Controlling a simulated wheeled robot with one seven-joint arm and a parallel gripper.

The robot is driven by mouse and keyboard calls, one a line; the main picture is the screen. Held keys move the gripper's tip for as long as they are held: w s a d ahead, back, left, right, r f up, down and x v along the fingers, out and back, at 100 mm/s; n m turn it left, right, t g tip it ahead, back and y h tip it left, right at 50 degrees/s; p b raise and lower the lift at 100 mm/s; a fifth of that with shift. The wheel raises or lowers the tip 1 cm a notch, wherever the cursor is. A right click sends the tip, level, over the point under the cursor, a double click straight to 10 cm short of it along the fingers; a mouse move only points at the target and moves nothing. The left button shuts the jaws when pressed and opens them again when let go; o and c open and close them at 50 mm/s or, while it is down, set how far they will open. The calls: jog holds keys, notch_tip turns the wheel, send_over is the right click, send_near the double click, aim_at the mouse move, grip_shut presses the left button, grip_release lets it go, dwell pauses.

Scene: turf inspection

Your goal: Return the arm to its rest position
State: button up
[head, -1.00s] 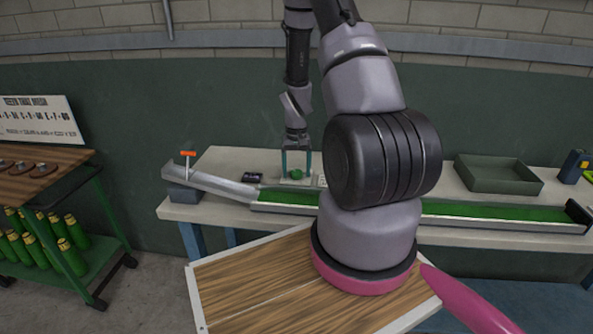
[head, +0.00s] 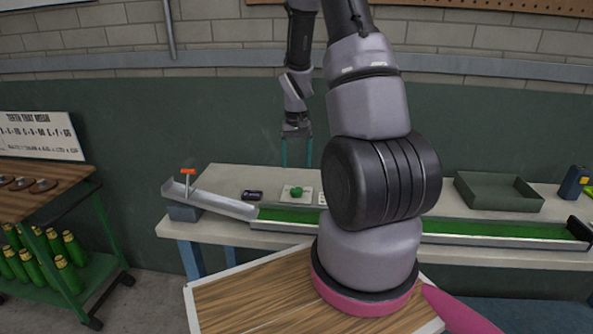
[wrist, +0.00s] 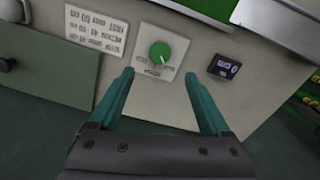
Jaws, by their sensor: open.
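My gripper (head: 296,152) hangs fingers down above the bench in the head view, its two teal fingers apart with nothing between them. It also shows in the wrist view (wrist: 160,100), open and empty. Below it, a green knob (head: 297,191) sits on a pale square plate on the bench, apart from the fingertips. In the wrist view the knob (wrist: 160,52) lies beyond the fingertips. My arm rises from its pink-ringed base and covers part of the bench.
A small black display (head: 252,195) lies left of the knob. A sloped metal chute (head: 215,201) leads to a green turf track (head: 490,229). A grey tray (head: 498,191) stands at right. A trolley (head: 60,210) holds green cylinders at left.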

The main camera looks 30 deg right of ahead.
jog(key=shift+r, duration=0.15)
dwell(0.3)
jog(key=s+a+r+t, duration=0.2)
jog(key=a+r, duration=0.1)
jog(key=r, duration=0.7)
jog(key=s+a+r+t, duration=0.1)
jog(key=s+a+r, duration=0.15)
jog(key=r, duration=0.65)
jog(key=s+a+r+t+y, duration=0.1)
jog(key=s+a+r+t, duration=0.1)
jog(key=s+a+r, duration=0.2)
jog(key=s+a+r+t+y, duration=0.1)
jog(key=s+a+r, duration=0.3)
jog(key=s+r, duration=0.5)
jog(key=shift+s+r+t, duration=0.15)
jog(key=shift+s+t, duration=0.45)
jog(key=shift+s, duration=0.4)
